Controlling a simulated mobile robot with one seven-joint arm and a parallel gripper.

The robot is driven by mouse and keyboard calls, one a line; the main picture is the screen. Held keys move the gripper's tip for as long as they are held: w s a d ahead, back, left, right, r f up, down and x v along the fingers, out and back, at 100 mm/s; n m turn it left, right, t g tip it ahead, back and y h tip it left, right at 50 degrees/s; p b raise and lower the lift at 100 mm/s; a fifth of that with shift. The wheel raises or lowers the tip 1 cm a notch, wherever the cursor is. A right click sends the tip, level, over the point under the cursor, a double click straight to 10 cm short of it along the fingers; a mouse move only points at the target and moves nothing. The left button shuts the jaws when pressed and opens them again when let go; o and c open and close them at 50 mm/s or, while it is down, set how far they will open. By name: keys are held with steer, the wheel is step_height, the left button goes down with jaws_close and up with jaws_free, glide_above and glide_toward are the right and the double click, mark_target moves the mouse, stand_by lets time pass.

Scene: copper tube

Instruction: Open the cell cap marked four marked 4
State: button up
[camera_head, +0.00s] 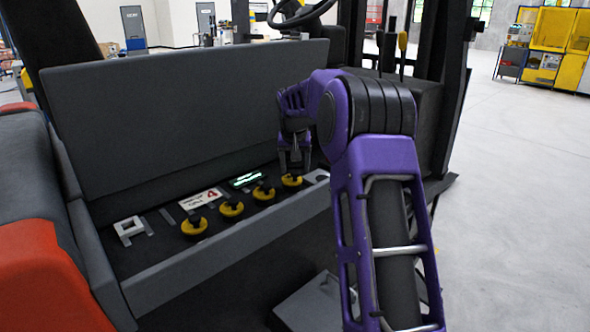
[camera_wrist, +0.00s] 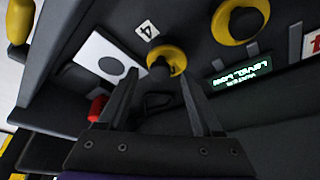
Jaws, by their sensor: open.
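The cell cap marked 4 is a yellow ring with a dark knob (camera_wrist: 162,62) in the upper middle of the wrist view. Its white label "4" (camera_wrist: 147,30) lies just beside it. In the head view it is the farthest yellow cap (camera_head: 292,181) in the row, and it looks seated. My gripper (camera_head: 295,160) points down just above it. In the wrist view my gripper (camera_wrist: 160,72) is open, with one finger on each side of the knob. I cannot tell whether the fingers touch it.
Other yellow caps (camera_head: 231,208) sit in a row in the battery compartment. A lit "water level low" display (camera_wrist: 240,78) is nearby. A white plate with a grey disc (camera_wrist: 103,62) and a red part (camera_wrist: 97,108) lie beside the gripper. A raised lid (camera_head: 180,115) stands behind.

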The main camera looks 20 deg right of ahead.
steer(key=shift+w+f, duration=0.15)
steer(key=shift+f, duration=0.3)
jaws_close()
steer(key=shift+w+a+r+g+p, duration=0.1)
steer(key=shift+w+r+g+p, duration=0.25)
steer(key=shift+p, duration=0.85)
steer(key=shift+w+g+h+p, duration=0.2)
steer(key=shift+g+h+p, duration=0.2)
steer(key=shift+g, duration=0.15)
steer(key=shift+w+a+r+n+g+h, duration=0.1)
steer(key=shift+w+r+n+g+h, duration=0.2)
steer(key=shift+w+r+g+h, duration=0.35)
steer(key=shift+f+g, duration=0.2)
steer(key=shift+g, duration=0.05)
steer(key=shift+a, duration=0.1)
steer(key=shift+s, duration=0.1)
